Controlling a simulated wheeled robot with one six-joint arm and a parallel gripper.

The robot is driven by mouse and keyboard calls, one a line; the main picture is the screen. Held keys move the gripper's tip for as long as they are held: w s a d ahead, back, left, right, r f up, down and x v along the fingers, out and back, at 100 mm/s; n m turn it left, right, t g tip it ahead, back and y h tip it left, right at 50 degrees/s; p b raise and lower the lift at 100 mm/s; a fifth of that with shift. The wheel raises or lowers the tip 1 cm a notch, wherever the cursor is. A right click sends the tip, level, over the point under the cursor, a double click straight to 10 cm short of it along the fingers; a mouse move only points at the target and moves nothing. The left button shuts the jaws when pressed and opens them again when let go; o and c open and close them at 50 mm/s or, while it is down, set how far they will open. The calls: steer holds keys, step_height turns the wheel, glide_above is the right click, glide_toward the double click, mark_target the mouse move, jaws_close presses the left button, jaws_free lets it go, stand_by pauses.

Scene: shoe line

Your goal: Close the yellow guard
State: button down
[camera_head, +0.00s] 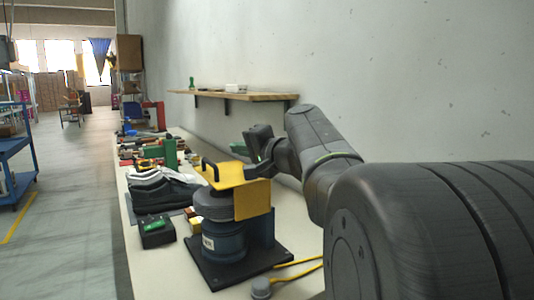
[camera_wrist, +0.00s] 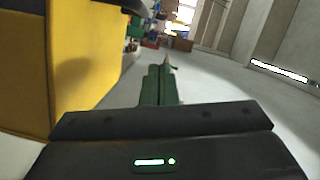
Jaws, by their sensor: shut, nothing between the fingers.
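The yellow guard (camera_head: 252,198) is on the machine (camera_head: 222,240), which has a blue-grey round body on a black base plate. The guard has a flat top panel, a panel hanging down toward the camera, and a black handle (camera_head: 210,170) at its left end. How far the guard is from its closed position I cannot tell. My gripper (camera_head: 241,149) is behind and above the guard, with no clear contact. Its green fingers (camera_wrist: 160,86) are together and empty in the wrist view. There the yellow guard (camera_wrist: 95,55) fills the left side, close beside the fingers.
Dark shoes (camera_head: 163,192) and a black box with a green top (camera_head: 156,231) stand left of the machine. A yellow cable (camera_head: 298,264) lies at its right. A wooden wall shelf (camera_head: 240,96) is behind my gripper. Clutter covers the far bench.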

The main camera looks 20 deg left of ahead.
mark_target(224, 180)
steer(key=shift+s+a+f+n+h+b, duration=0.25)
steer(key=shift+s+a+f+n, duration=0.15)
steer(key=shift+s+a+n, duration=0.15)
steer(key=shift+s+a+f+n+h+b, duration=0.15)
steer(key=shift+s+a+f+n+b, duration=0.1)
steer(key=shift+s+a+f+n, duration=0.25)
steer(key=shift+s+a+f+n+b, duration=0.15)
steer(key=shift+s+a+f+n, duration=0.05)
steer(key=shift+s, duration=0.15)
steer(key=shift+s+a+f+n+b, duration=0.15)
steer(key=shift+s+f, duration=0.05)
steer(key=shift+s, duration=0.15)
